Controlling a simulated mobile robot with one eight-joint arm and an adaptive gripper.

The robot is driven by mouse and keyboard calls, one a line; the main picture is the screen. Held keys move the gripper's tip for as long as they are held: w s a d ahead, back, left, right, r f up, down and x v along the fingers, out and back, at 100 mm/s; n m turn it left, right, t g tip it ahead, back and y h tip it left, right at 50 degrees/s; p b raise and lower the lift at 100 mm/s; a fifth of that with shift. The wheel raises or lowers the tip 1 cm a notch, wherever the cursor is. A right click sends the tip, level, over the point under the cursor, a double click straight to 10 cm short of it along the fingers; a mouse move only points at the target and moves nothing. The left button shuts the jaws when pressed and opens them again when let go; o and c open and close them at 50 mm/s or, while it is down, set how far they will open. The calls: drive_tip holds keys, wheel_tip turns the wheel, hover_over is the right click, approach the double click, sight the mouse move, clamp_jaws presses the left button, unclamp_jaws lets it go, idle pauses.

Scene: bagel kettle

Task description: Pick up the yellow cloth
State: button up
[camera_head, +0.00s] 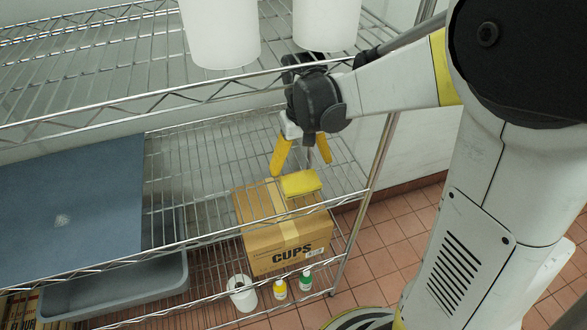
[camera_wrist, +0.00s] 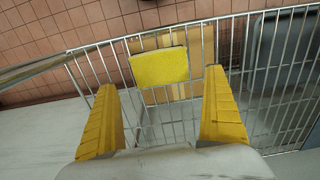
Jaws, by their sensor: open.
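The yellow cloth (camera_head: 301,183) is a small folded rectangle on the middle wire shelf (camera_head: 210,170), near its right end. It appears above the cardboard box, whose brown top shows through the wires around it. In the wrist view the cloth (camera_wrist: 160,66) lies ahead of my gripper, between and slightly beyond the two fingertips. My gripper (camera_head: 300,167) points down with its yellow fingers spread and empty, above the cloth and apart from it. Both open fingers of my gripper (camera_wrist: 162,82) show in the wrist view.
A box marked CUPS (camera_head: 285,248), a white container (camera_head: 242,293) and small bottles (camera_head: 280,289) sit lower down. White buckets (camera_head: 222,30) stand on the upper shelf, close to my arm. The shelf's front rail and right post (camera_head: 376,175) are near. A blue-grey board (camera_head: 70,205) lies left.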

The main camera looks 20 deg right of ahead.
sight(301, 181)
drive_tip(key=shift+w+f, duration=0.15)
drive_tip(key=shift+w, duration=0.05)
drive_tip(key=shift+s+f+b, duration=0.15)
drive_tip(key=shift+f+b, duration=0.15)
drive_tip(key=shift+f, duration=0.35)
wheel_tip(301, 181, down, 6)
drive_tip(key=shift+r+b, duration=0.15)
drive_tip(key=shift+b, duration=0.65)
drive_tip(key=c, duration=0.8)
drive_tip(key=shift+c, duration=0.7)
drive_tip(key=shift+r, duration=0.1)
